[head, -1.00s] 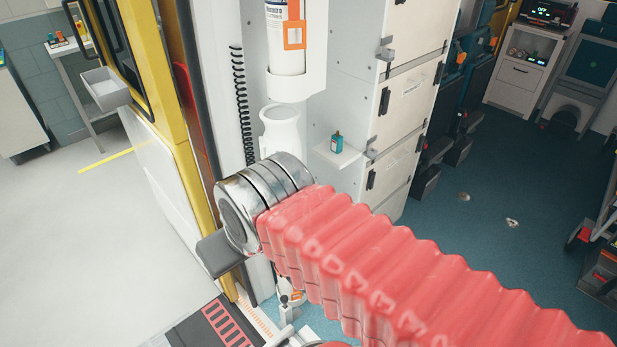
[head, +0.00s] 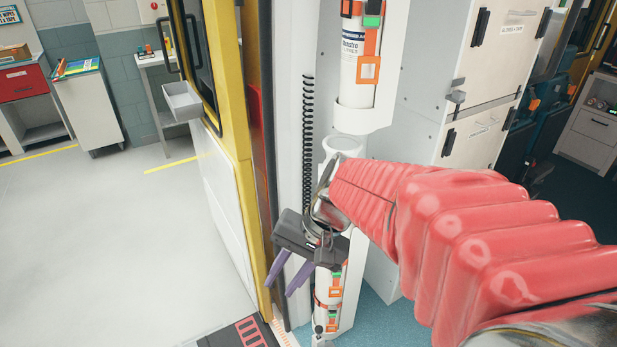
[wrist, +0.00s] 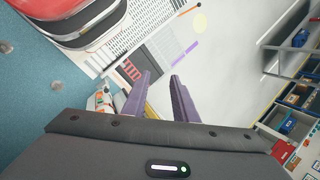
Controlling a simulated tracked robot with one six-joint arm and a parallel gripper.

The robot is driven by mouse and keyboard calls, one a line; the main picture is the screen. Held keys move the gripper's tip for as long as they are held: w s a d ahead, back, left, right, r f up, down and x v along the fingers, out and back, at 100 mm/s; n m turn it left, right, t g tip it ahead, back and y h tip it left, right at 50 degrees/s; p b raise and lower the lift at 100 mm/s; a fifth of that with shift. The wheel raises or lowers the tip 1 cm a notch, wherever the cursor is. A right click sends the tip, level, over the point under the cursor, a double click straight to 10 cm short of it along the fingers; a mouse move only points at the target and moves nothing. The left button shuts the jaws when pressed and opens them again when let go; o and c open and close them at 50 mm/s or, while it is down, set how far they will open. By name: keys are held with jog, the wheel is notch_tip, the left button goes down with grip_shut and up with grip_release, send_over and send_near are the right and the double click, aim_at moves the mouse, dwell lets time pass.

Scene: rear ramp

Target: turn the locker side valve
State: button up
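My gripper (head: 286,282) shows two purple fingers, apart with nothing between them, pointing down beside the doorway post. Its fingers also show in the wrist view (wrist: 160,76), over the floor and ramp area. A white upper cylinder (head: 361,62) with orange straps stands in a holder to the right of and above my gripper. A lower cylinder (head: 325,295) with orange and green parts is just right of the fingers, partly hidden by my arm. It seems to show as a white and orange shape (wrist: 102,99) left of the fingers. I cannot make out the valve clearly.
The white lockers (head: 480,100) stand on the right. The yellow door frame (head: 240,180) is close on the left of my gripper, and a black coiled cord (head: 307,140) hangs on the post. The pale floor (head: 110,230) at left is clear.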

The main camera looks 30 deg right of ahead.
jog(key=w+d+f+m+t+y, duration=0.3)
jog(key=w+d+m, duration=0.2)
jog(key=d+m, duration=0.25)
jog(key=w+d+f+m+t+y, duration=0.2)
jog(key=w+d+f+m+t, duration=0.15)
jog(key=w+d+m, duration=0.35)
jog(key=s+d+f+m+t+h, duration=0.2)
jog(key=d+m+t, duration=0.1)
jog(key=d, duration=0.5)
jog(key=s+d+f+m+t+h, duration=0.2)
jog(key=d+f+m+t, duration=0.1)
jog(key=d, duration=0.5)
jog(key=s+d+f+m+t+h, duration=0.2)
jog(key=d+m, duration=0.3)
jog(key=d, duration=0.3)
jog(key=shift+f+t, duration=0.55)
jog(key=shift+f, duration=0.15)
jog(key=shift+w, duration=0.1)
jog(key=x, duration=1.3)
jog(key=shift+w, duration=0.35)
jog(key=shift+c, duration=0.5)
